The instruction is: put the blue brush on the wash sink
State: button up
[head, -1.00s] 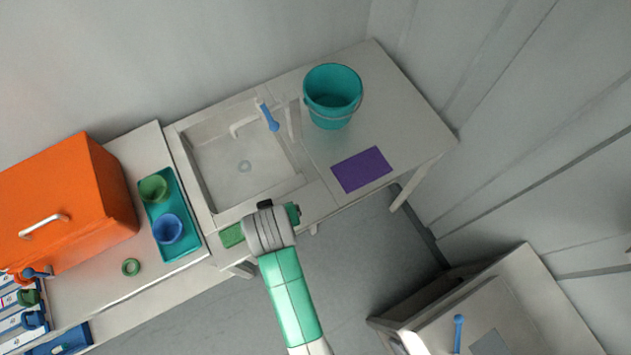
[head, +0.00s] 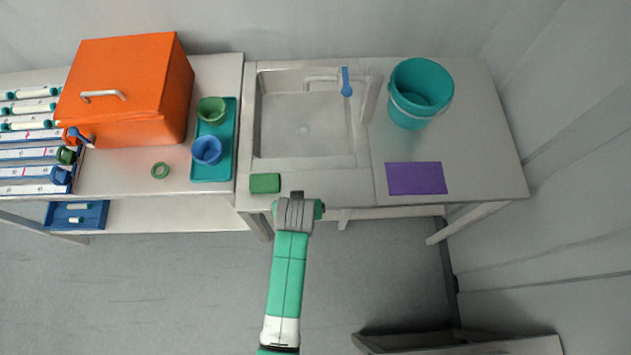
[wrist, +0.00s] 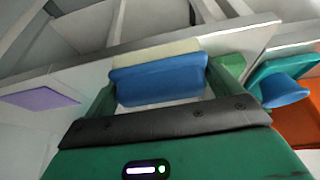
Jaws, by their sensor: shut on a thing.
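The blue brush (wrist: 158,80), a blue block with a pale cream layer along its top, is between the green fingers of my gripper (wrist: 160,85) in the wrist view. My gripper is shut on it. In the head view my gripper (head: 297,197) is at the front edge of the sink counter, and the brush is hidden there by my arm. The wash sink (head: 304,130) is a pale rectangular basin just beyond my gripper; its bottom looks empty apart from the drain.
A green sponge (head: 265,183) lies on the front rim, left of my gripper. A teal bucket (head: 421,92) and purple mat (head: 416,178) are right. A teal tray (head: 211,171) with two cups and an orange box (head: 125,90) are left.

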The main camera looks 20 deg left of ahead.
send_near(319, 184)
jog(key=shift+w+a+f+b, duration=0.2)
jog(key=shift+w+a+f, duration=0.15)
jog(key=shift+f, duration=0.15)
jog(key=shift+w+a+f+b, duration=0.15)
jog(key=shift+w+a+f, duration=0.2)
jog(key=shift+f, duration=0.1)
jog(key=shift+w+d+f, duration=0.1)
jog(key=shift+w+f, duration=0.1)
jog(key=shift+f, duration=0.7)
jog(key=shift+w+f, duration=0.15)
jog(key=shift+f, duration=0.7)
jog(key=shift+f+b, duration=0.15)
jog(key=shift+b, duration=0.2)
jog(key=o, duration=0.7)
jog(key=p+v, duration=0.2)
jog(key=v, duration=1)
jog(key=shift+s+p, duration=0.1)
jog(key=shift+p, duration=0.2)
